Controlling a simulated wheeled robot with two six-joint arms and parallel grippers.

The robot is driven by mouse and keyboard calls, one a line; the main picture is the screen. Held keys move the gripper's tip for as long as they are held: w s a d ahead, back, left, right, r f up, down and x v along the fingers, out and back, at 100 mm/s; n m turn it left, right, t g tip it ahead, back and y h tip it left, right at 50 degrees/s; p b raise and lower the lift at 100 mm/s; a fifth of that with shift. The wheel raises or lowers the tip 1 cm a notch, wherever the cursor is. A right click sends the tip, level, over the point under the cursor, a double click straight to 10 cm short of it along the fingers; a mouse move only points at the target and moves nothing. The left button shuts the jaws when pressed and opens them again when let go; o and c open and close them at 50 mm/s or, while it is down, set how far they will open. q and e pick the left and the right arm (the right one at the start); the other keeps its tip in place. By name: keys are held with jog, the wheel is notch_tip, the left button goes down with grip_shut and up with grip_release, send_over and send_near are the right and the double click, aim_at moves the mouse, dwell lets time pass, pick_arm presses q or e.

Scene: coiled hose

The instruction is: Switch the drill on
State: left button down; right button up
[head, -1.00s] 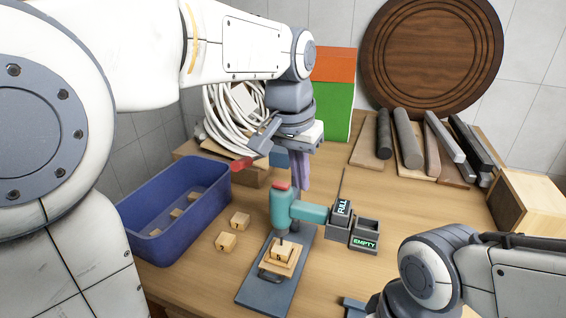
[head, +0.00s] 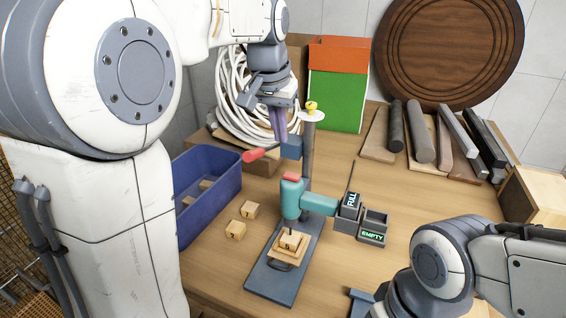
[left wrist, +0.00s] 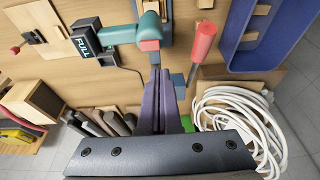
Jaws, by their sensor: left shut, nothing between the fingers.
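The teal drill (head: 291,200) with a red cap (head: 291,176) stands on a dark blue base plate (head: 262,282), on a grey post topped by a white disc with a yellow knob (head: 311,106). A numbered wooden block (head: 290,241) sits under its bit. A lever with a red handle (head: 262,154) reaches left from a blue box (head: 291,147) on the post; the handle also shows in the left wrist view (left wrist: 203,42). My left gripper (head: 280,138) is shut and empty, fingers down, close to the lever and blue box; contact is unclear. My right gripper is mostly cut off at the bottom edge.
FULL (head: 351,203) and EMPTY (head: 372,229) holders stand right of the drill. A white coiled hose (head: 232,105) and green-orange box (head: 337,90) are behind.

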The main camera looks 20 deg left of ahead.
aim_at(292, 177)
pick_arm(q)
jog(key=x, duration=0.3)
jog(key=p+x, duration=0.1)
jog(key=x, duration=0.2)
jog(key=s+p+x, duration=0.1)
jog(key=x, duration=0.2)
jog(key=shift+f, duration=0.55)
jog(key=shift+a+f+b, duration=0.15)
jog(key=shift+f+b, duration=0.25)
jog(key=shift+f, duration=0.05)
jog(key=shift+r, duration=0.15)
